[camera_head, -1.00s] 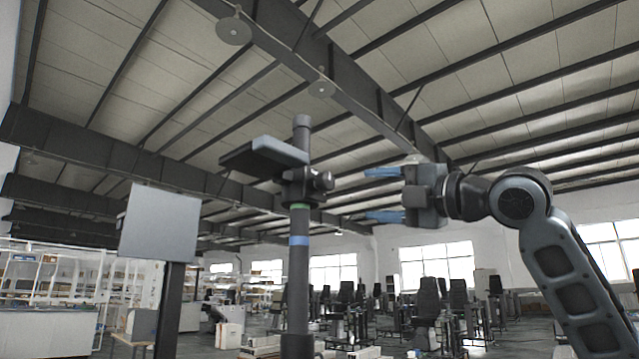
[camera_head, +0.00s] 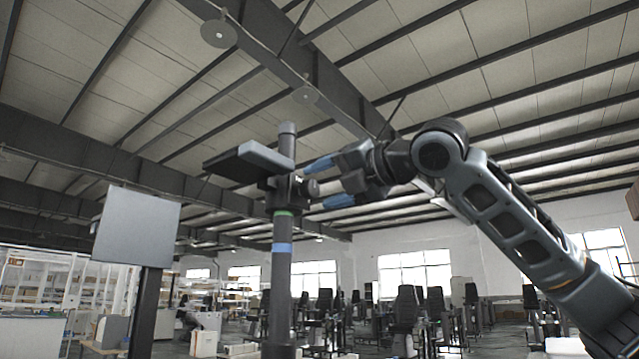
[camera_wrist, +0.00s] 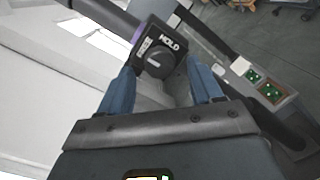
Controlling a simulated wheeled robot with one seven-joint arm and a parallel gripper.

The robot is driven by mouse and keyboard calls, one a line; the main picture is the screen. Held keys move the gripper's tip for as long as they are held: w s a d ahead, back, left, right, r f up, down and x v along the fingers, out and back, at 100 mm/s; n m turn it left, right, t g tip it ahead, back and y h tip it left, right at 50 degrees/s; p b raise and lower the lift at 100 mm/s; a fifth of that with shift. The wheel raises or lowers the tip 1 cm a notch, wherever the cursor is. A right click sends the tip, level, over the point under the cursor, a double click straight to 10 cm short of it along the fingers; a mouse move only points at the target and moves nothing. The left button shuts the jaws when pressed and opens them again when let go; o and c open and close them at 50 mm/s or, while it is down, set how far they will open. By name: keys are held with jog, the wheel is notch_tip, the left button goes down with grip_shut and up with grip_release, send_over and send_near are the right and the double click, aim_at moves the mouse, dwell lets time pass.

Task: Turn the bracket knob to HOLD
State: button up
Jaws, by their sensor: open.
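The dark column (camera_head: 279,300) stands upright, with a black bracket (camera_head: 282,190) clamped around it just above a green band. The round bracket knob (camera_head: 311,188) sticks out from the bracket's right side. In the wrist view the knob (camera_wrist: 157,64) sits on a black block marked FREE on the left and HOLD on the right. A light mark shows on the knob's face near the FREE side; its exact direction is hard to tell. My gripper (camera_head: 330,183) is open, its blue fingers on either side of the knob's line and a little short of it.
A flat dark platform (camera_head: 236,163) extends left from the bracket. A grey panel on a post (camera_head: 137,228) stands to the left. A blue band (camera_head: 282,247) rings the column lower down. Chairs and benches are far behind; space around my gripper looks clear.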

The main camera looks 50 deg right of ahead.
jog(key=shift+w, duration=0.9)
jog(key=shift+c, duration=0.3)
jog(key=c, duration=1)
